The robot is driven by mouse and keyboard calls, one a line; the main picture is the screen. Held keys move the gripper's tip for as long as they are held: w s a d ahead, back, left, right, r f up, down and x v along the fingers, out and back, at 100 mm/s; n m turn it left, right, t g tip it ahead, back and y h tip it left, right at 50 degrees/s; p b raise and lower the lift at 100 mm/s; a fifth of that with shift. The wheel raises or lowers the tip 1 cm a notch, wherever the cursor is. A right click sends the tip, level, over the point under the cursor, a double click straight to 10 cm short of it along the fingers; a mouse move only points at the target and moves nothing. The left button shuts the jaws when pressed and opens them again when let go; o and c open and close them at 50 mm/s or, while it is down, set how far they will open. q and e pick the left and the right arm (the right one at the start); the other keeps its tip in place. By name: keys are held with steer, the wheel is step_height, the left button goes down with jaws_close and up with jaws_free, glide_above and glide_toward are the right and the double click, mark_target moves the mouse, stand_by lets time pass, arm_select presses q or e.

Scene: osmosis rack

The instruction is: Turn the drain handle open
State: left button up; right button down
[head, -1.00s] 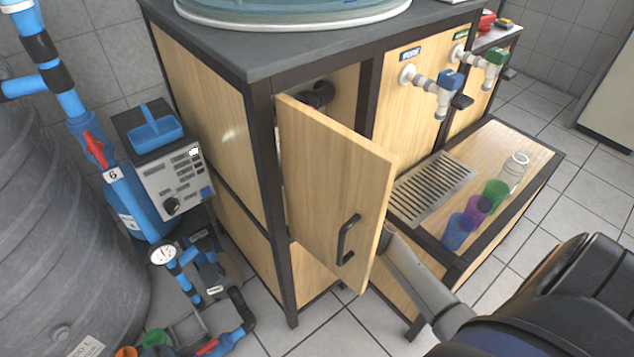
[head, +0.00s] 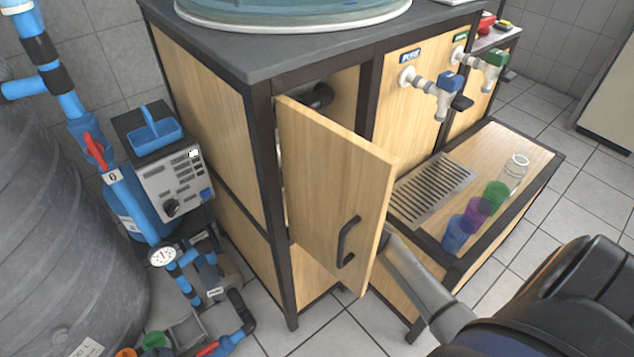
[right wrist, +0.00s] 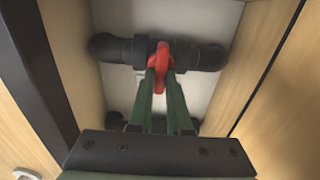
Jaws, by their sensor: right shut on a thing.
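In the right wrist view a red drain handle (right wrist: 160,57) sits on a black pipe (right wrist: 208,58) inside the cabinet. My right gripper (right wrist: 160,75) is shut on the red handle, one finger on each side of it. In the head view the open wooden cabinet door (head: 330,185) hides the handle and my right gripper; only a bit of black pipe (head: 320,96) shows above the door. My right arm reaches in behind the door from the right. My left gripper is not in view.
The cabinet walls stand close on both sides of my right gripper. A drip tray (head: 432,188) and several coloured cups (head: 478,208) are on the low shelf. Blue and green taps (head: 449,82) are above it. A grey tank (head: 60,230) stands at the left.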

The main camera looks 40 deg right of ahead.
steer(key=shift+n, duration=0.3)
steer(key=n, duration=0.3)
steer(key=shift+a+n, duration=0.2)
steer(key=shift+n, duration=0.1)
steer(key=n, duration=0.5)
steer(key=shift+a+f+n+b, duration=0.25)
steer(key=shift+n+b, duration=0.05)
steer(key=shift+b, duration=0.1)
steer(key=n, duration=0.2)
steer(key=shift+f+n+b, duration=0.1)
steer(key=shift+n+b, duration=0.2)
steer(key=shift+b, duration=0.05)
steer(key=n, duration=0.2)
steer(key=shift+s+a+f+n+b, duration=0.1)
steer(key=shift+f+n+b, duration=0.05)
steer(key=shift+n+b, duration=0.2)
steer(key=shift+f+n+b, duration=0.1)
steer(key=shift+n+b, duration=0.2)
steer(key=shift+n, duration=0.85)
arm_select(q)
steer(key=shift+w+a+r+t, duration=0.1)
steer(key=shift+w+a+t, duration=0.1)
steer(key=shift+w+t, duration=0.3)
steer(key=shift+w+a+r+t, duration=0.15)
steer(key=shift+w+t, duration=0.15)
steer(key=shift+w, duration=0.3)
arm_select(e)
steer(key=shift+n, duration=0.4)
